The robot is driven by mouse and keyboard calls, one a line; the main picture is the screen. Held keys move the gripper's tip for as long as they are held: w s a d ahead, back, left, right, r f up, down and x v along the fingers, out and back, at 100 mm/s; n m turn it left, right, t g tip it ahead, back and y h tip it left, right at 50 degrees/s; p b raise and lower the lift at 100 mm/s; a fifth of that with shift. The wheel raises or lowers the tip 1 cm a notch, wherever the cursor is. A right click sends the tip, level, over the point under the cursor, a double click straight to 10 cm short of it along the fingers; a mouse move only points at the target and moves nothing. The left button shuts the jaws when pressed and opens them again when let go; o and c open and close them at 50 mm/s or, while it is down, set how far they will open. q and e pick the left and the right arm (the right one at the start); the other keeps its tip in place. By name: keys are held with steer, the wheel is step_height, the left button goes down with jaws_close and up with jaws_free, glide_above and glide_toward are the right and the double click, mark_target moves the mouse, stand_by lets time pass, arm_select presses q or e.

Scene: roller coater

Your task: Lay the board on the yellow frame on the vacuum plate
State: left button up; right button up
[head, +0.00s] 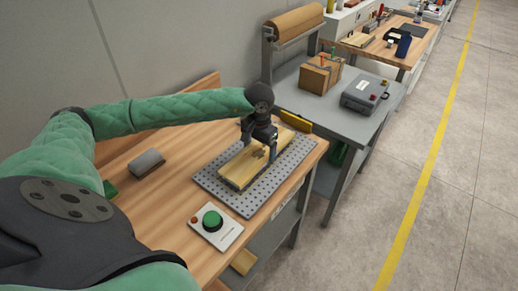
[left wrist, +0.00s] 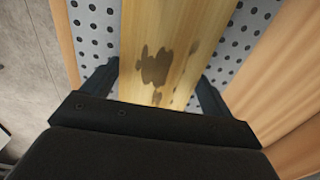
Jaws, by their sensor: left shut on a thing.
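The board (head: 240,168) is a long, pale wooden plank. It lies lengthwise over the perforated grey vacuum plate (head: 206,180) on the near wooden bench. My left gripper (head: 266,150) comes down over the board and is shut on it, one finger at each long side. The left wrist view shows the board (left wrist: 150,30) with a dark blotch between the fingers (left wrist: 155,88), over the plate's holes (left wrist: 97,32). I cannot tell whether the board touches what is below it. No yellow frame shows clearly under the board. My right gripper is out of view.
A yellow piece (head: 297,121) stands at the plate's far end. A grey table (head: 330,108) beyond holds a cardboard box (head: 320,76) and a grey case (head: 365,94).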

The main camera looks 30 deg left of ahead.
arm_select(q)
steer(key=shift+f, duration=0.85)
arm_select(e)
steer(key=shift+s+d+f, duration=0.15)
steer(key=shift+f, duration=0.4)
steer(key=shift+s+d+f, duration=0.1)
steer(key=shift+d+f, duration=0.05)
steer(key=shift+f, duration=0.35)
arm_select(q)
steer(key=shift+f, duration=0.1)
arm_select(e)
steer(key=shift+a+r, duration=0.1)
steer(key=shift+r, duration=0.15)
arm_select(q)
steer(key=o, duration=0.9)
steer(key=shift+o, duration=0.2)
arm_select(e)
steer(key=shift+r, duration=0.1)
